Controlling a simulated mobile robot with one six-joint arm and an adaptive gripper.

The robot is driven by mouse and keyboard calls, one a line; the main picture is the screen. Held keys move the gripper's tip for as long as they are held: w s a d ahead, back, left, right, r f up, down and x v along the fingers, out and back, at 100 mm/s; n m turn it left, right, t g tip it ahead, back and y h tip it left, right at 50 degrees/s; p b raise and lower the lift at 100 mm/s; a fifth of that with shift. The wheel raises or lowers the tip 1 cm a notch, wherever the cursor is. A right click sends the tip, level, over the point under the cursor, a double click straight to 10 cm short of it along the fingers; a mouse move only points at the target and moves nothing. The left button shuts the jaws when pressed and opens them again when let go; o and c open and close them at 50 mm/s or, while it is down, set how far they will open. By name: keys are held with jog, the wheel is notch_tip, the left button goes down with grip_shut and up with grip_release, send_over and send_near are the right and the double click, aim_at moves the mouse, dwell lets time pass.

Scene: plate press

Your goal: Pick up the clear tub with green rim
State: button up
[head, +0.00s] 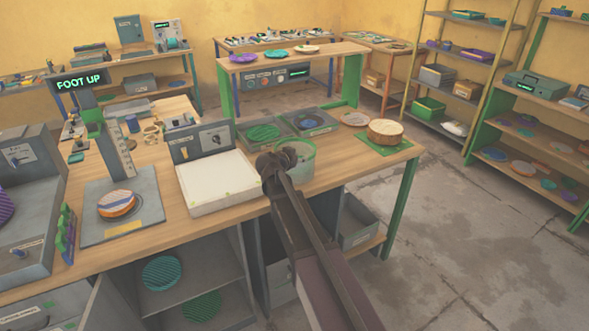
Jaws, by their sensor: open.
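The clear tub with a green rim (302,166) stands on the wooden workbench, right of the white-topped press base. Its left and near parts are hidden behind my arm and gripper. My gripper (277,160) is at the tub's left side, seen from behind and above. It is open. Its fingertips are hard to make out, and I cannot tell whether they touch the tub. I see nothing held in it.
The white-topped grey unit (217,182) stands close on the left. Two grey trays (285,133) with round plates lie behind the tub. A wooden round block (385,132) sits on a green mat to the right. The bench (345,164) is bare between.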

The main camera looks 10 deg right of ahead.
aim_at(310, 156)
jog(key=shift+b+x, duration=0.45)
jog(key=shift+x, duration=1.25)
jog(key=shift+f+b+x, duration=0.2)
jog(key=shift+b+x, duration=0.75)
jog(key=shift+x, duration=0.9)
jog(key=shift+w+d+f, duration=0.2)
jog(key=shift+w+d, duration=0.2)
jog(key=shift+w, duration=0.05)
grip_shut()
